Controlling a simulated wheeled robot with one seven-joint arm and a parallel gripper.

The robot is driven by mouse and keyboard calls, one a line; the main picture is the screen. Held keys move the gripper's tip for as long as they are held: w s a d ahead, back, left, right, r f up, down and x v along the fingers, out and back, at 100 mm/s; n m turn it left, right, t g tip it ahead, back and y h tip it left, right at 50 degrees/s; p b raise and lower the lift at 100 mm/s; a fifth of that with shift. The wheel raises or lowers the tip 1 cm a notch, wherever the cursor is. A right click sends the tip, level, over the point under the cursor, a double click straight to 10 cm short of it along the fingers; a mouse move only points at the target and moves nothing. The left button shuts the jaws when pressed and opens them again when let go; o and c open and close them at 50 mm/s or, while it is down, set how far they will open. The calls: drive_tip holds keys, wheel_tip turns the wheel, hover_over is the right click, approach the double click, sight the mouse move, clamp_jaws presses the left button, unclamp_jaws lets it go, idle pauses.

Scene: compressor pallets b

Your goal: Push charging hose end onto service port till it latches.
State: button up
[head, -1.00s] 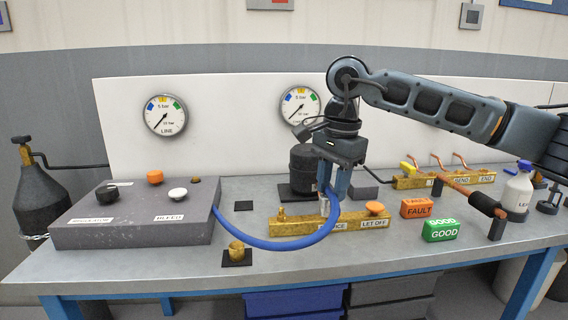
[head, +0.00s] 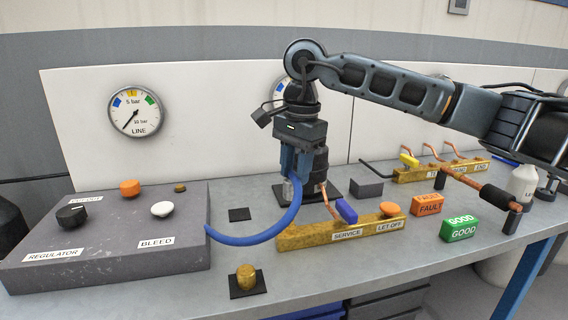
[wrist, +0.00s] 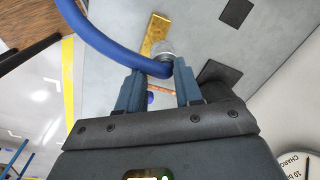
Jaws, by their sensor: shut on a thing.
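My gripper (head: 294,176) is shut on the end of the blue charging hose (head: 262,237), with the fingers pointing down. The hose loops from the grey regulator box up to the gripper. Its silvery end fitting (wrist: 163,48) shows between the fingertips in the wrist view. A blue lever (head: 346,211) and an orange knob (head: 390,208) sit on the block.
The regulator box (head: 110,245) with knobs stands left. A brass fitting (head: 246,277) on a black pad is at the front. FAULT (head: 427,205) and GOOD (head: 460,229) blocks lie right of the brass block. A dark cylinder stands behind the gripper.

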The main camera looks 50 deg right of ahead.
sight(295, 186)
idle(0.4)
drive_tip(key=shift+f+n+b, duration=0.3)
drive_tip(key=shift+b, duration=0.25)
wheel_tip(295, 186, down, 4)
drive_tip(key=b, duration=0.3)
drive_tip(key=shift+r+b, duration=0.2)
drive_tip(key=shift+b, duration=0.1)
drive_tip(key=shift+f+b, duration=0.1)
drive_tip(key=shift+b, duration=0.25)
clamp_jaws()
